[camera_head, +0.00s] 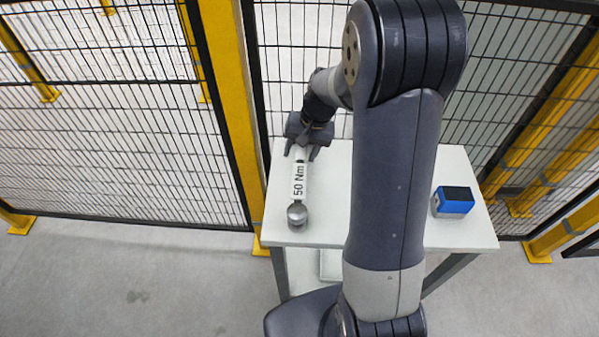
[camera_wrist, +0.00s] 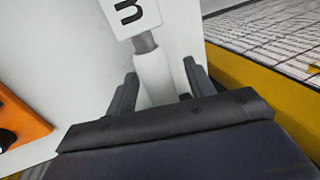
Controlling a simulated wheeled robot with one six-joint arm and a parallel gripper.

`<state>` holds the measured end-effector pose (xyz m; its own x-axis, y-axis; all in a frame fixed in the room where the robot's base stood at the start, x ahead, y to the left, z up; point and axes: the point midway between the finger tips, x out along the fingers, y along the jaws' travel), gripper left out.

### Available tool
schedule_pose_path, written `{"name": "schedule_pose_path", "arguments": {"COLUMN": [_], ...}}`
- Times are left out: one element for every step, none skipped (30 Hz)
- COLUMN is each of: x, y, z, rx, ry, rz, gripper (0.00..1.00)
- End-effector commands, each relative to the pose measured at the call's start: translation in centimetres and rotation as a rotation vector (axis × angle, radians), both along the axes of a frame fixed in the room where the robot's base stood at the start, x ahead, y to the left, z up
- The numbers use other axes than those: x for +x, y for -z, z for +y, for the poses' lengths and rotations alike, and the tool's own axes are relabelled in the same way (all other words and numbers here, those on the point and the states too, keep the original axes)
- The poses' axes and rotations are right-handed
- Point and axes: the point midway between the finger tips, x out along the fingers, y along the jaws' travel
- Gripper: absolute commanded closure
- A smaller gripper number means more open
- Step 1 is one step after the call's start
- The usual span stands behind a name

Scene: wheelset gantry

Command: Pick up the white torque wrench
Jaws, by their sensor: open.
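The white torque wrench (camera_head: 299,180) lies on the white table (camera_head: 330,215) near its left edge. It bears a "50 Nm" label, and its round grey head points toward the near edge. My gripper (camera_head: 301,153) is over the wrench's far end, fingers pointing down. In the wrist view my gripper (camera_wrist: 160,85) is open, with one finger on each side of the white wrench handle (camera_wrist: 153,75). Gaps show between the handle and the fingers. The far tip of the handle is hidden by my gripper.
A blue and black box (camera_head: 453,201) stands at the table's right side. An orange and black object (camera_wrist: 22,122) shows at the left of the wrist view. Yellow posts (camera_head: 232,100) and black mesh fencing (camera_head: 120,150) stand close behind and left of the table.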

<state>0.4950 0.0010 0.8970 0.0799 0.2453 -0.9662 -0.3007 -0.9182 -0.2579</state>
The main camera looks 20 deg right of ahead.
Motion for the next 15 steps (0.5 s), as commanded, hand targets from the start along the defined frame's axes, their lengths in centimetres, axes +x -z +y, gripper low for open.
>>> {"name": "schedule_pose_path", "arguments": {"x": [0.00,0.01,0.01,0.01,0.01,0.00,0.00,0.00,0.00,0.00,0.01,0.01,0.01,0.01,0.01], "y": [0.08,0.09,0.08,0.07,0.07,0.06,0.06,0.06,0.05,0.05,0.04,0.04,0.04,0.03,0.03], "z": [0.03,0.03,0.02,0.02,0.02,0.01,0.01,0.01,0.00,0.00,0.00,0.00,0.00,0.00,0.00], "rx": [0.000,0.000,0.000,0.000,0.000,0.000,0.000,0.000,0.000,0.000,0.000,0.000,0.000,0.000,0.000], "ry": [0.000,0.000,0.000,0.000,0.000,0.000,0.000,0.000,0.000,0.000,0.000,0.000,0.000,0.000,0.000], "rz": [0.000,0.000,0.000,0.000,0.000,0.000,-0.001,0.000,0.000,0.000,-0.001,-0.001,-0.001,-0.001,-0.001], "gripper": [0.49,0.49,0.49,0.49,0.49,0.49,0.52,0.54,0.57,0.60,0.62,0.65,0.68,0.70,0.74]}}
